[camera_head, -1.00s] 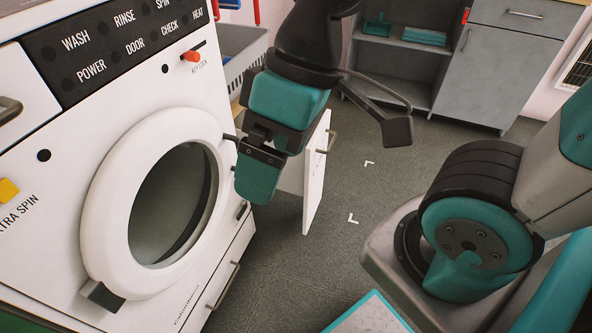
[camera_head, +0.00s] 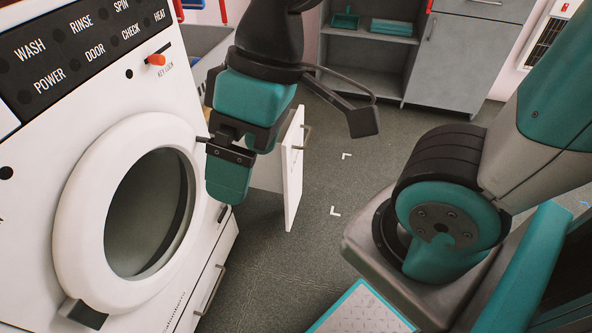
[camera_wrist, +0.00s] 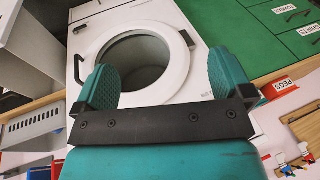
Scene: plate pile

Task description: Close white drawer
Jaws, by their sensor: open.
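The white drawer (camera_head: 293,168) stands pulled out beyond the washing machine in the head view, its white front upright with a handle on its right face. My gripper (camera_head: 228,185) hangs in front of the washing machine, left of the drawer front in the picture, and hides part of the drawer's side. In the wrist view my gripper (camera_wrist: 163,68) has its two teal fingers wide apart with nothing between them. I cannot tell whether the gripper touches the drawer. I cannot make the drawer out surely in the wrist view.
The washing machine (camera_head: 75,125) with its round door (camera_head: 75,235) fills the left side. A grey cabinet (camera_head: 455,70) stands at the back. A grey basket (camera_wrist: 30,130) shows in the wrist view. The floor (camera_head: 270,265) right of the drawer is clear.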

